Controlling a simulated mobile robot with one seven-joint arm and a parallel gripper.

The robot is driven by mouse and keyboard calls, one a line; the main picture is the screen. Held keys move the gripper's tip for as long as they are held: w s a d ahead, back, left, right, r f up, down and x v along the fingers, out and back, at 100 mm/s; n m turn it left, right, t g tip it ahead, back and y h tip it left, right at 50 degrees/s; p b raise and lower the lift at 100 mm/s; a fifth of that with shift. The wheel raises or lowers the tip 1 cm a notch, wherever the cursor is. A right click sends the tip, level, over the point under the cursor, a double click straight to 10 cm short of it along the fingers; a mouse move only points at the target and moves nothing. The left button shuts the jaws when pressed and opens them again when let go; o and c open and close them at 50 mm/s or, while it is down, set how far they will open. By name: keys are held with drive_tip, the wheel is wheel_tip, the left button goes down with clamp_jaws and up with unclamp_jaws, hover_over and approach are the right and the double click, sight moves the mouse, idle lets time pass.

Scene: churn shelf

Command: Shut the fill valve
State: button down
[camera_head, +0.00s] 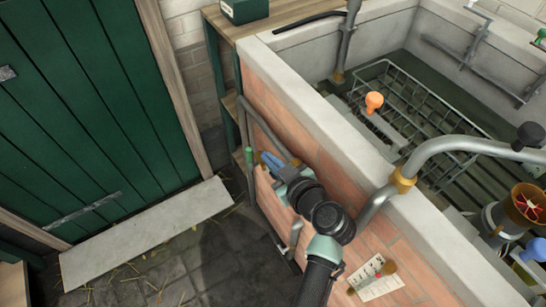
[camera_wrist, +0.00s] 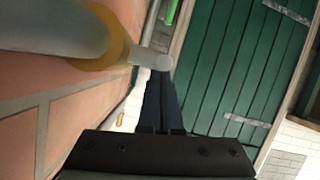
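My gripper (camera_head: 265,160) reaches down along the outer face of the brick trough, its blue fingers close to a thin pipe there. A green lever handle (camera_head: 249,158) stands upright on that pipe, just left of the fingertips. I cannot tell for certain that it is the fill valve. In the wrist view the two dark fingers (camera_wrist: 160,100) lie side by side, with nothing seen between them. A grey pipe with a brass collar (camera_wrist: 110,38) ends at a round grey tip near the fingertips. The green handle (camera_wrist: 172,11) shows beyond, apart from the fingers.
A large bent pipe (camera_head: 450,145) crosses the rim at right. A green door (camera_head: 85,110) and open stone floor (camera_head: 200,255) lie at left.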

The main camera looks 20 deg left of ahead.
drive_tip(key=shift+r+p, duration=0.1)
drive_tip(key=shift+p, duration=0.2)
drive_tip(key=g+h+p, duration=0.1)
drive_tip(key=p, duration=0.1)
drive_tip(key=g+h+p, duration=0.1)
drive_tip(key=shift+w+a+f+h+p, duration=0.15)
drive_tip(key=shift+f+h+p, duration=0.15)
drive_tip(key=shift+f+p, duration=0.1)
wheel_tip(320, 180, down, 2)
drive_tip(key=g+h+p, duration=0.3)
drive_tip(key=shift+f+h, duration=0.15)
drive_tip(key=shift+h, duration=0.15)
drive_tip(key=f+g+h, duration=0.1)
drive_tip(key=d+f+g+h, duration=0.1)
drive_tip(key=h, duration=0.1)
drive_tip(key=s+f+g+h+b, duration=0.1)
drive_tip(key=shift+d+g+h, duration=0.2)
drive_tip(key=shift+g+h, duration=0.1)
drive_tip(key=shift+s+d+f, duration=0.15)
drive_tip(key=shift+s+f, duration=0.05)
